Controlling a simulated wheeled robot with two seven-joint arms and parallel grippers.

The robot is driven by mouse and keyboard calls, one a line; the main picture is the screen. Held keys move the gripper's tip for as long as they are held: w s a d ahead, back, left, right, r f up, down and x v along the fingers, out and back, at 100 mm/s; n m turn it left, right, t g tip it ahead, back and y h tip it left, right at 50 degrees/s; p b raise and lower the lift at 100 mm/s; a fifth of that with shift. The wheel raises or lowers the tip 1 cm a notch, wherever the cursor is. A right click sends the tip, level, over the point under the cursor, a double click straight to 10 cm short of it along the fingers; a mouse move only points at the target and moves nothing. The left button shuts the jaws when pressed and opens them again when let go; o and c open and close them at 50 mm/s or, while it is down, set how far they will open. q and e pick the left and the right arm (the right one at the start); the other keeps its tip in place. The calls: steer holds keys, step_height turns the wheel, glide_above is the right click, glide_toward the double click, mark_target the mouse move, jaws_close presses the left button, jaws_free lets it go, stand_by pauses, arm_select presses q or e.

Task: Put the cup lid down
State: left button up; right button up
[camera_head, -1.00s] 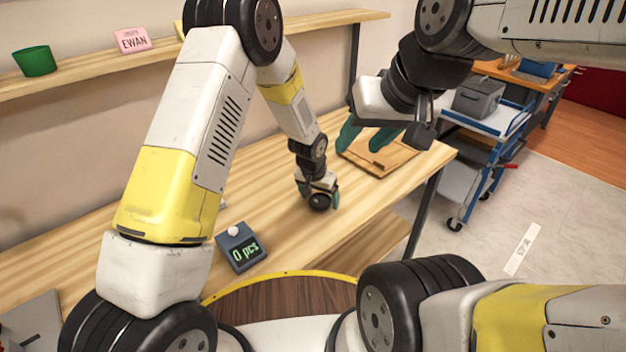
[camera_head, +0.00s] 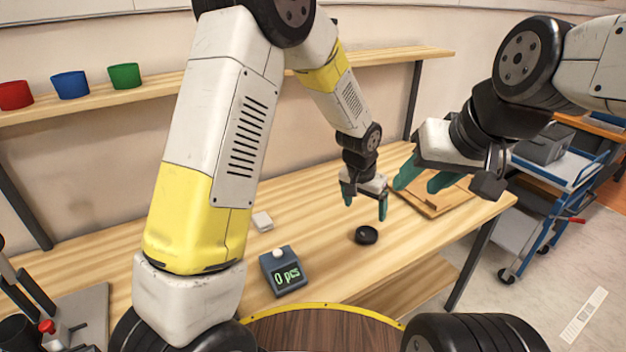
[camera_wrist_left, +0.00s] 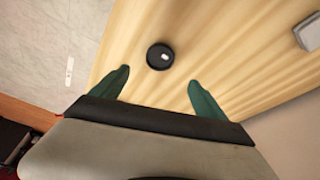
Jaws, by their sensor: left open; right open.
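The cup lid (camera_head: 366,235) is a small round black disc lying flat on the wooden table (camera_head: 330,215). It also shows in the left wrist view (camera_wrist_left: 160,56), with a small pale spot on it, beyond and between the fingertips. My left gripper (camera_head: 365,200) is open and empty above the table, just behind the lid and apart from it. Its green fingers also show spread in the left wrist view (camera_wrist_left: 158,82). My right gripper (camera_head: 418,182) is open and empty at the right, near the wooden tray (camera_head: 450,205).
A counter box reading "0 pcs" (camera_head: 283,272) and a small white block (camera_head: 262,221) stand left of the lid. Red (camera_head: 15,95), blue (camera_head: 70,85) and green (camera_head: 125,76) cups sit on the shelf. A blue cart (camera_head: 560,170) stands right of the table. The table around the lid is clear.

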arm_select(q)
steer(key=s+a+r+n+t, duration=0.1)
steer(key=s+a+r+n, duration=0.35)
steer(key=a+r, duration=1.05)
steer(key=s+a+r+n+t, duration=0.1)
steer(key=s+a+r, duration=0.3)
steer(key=s, duration=0.5)
steer(key=s+a+r+t, duration=0.1)
steer(key=s+a+r, duration=0.3)
steer(key=s, duration=0.5)
steer(key=shift+a+r+n, duration=0.2)
steer(key=shift+a+n, duration=0.15)
steer(key=shift+a, duration=0.05)
steer(key=shift+s, duration=0.1)
steer(key=shift+c, duration=0.2)
